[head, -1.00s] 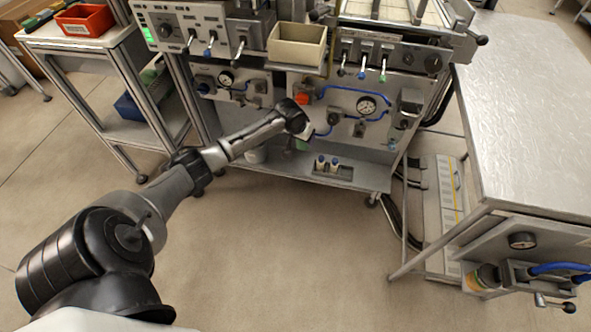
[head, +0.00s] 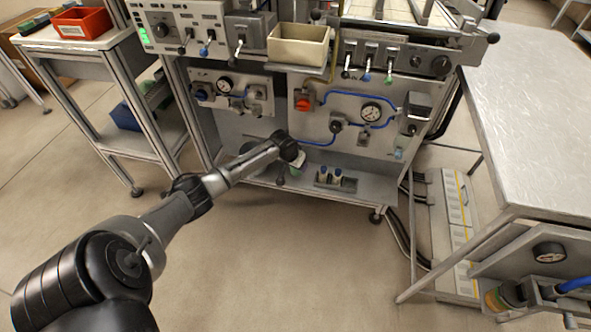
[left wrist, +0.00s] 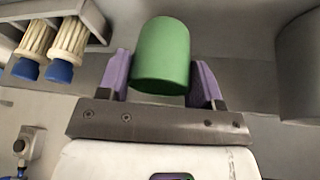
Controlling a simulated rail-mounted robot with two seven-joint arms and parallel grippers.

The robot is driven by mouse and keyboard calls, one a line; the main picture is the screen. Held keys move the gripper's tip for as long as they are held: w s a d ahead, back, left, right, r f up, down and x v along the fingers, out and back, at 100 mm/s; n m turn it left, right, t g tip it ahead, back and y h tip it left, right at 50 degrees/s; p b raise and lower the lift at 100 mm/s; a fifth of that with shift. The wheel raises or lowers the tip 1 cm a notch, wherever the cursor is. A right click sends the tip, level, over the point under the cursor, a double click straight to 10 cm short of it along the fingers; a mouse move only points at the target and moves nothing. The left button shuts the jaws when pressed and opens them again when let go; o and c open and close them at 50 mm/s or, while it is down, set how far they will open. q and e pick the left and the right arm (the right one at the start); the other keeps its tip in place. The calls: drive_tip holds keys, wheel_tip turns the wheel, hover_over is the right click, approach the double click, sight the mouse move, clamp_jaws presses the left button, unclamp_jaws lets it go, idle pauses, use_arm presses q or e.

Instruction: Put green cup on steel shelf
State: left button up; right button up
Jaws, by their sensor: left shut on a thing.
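The green cup (left wrist: 162,55) sits between the two purple fingers of my left gripper (left wrist: 163,82) in the left wrist view. The gripper is shut on it. In the head view my left gripper (head: 290,160) reaches in low at the front of the machine, over the steel shelf (head: 365,195) near its bottom. The cup is mostly hidden behind the wrist there, and I cannot tell whether it touches the shelf. My right gripper is in neither view.
A grey holder (head: 334,182) with blue-capped items stands on the shelf right of my gripper; the items (left wrist: 45,45) show in the left wrist view. A grey cylinder (left wrist: 303,65) stands on the other side. Panels and gauges (head: 371,112) rise behind. The shelf's right part looks clear.

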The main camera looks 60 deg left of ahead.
use_arm(q)
drive_tip(key=shift+f, duration=0.8)
drive_tip(key=shift+d, duration=0.1)
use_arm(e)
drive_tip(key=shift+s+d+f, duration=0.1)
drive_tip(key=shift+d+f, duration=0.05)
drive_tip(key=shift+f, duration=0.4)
use_arm(q)
drive_tip(key=o, duration=0.9)
drive_tip(key=shift+f, duration=0.15)
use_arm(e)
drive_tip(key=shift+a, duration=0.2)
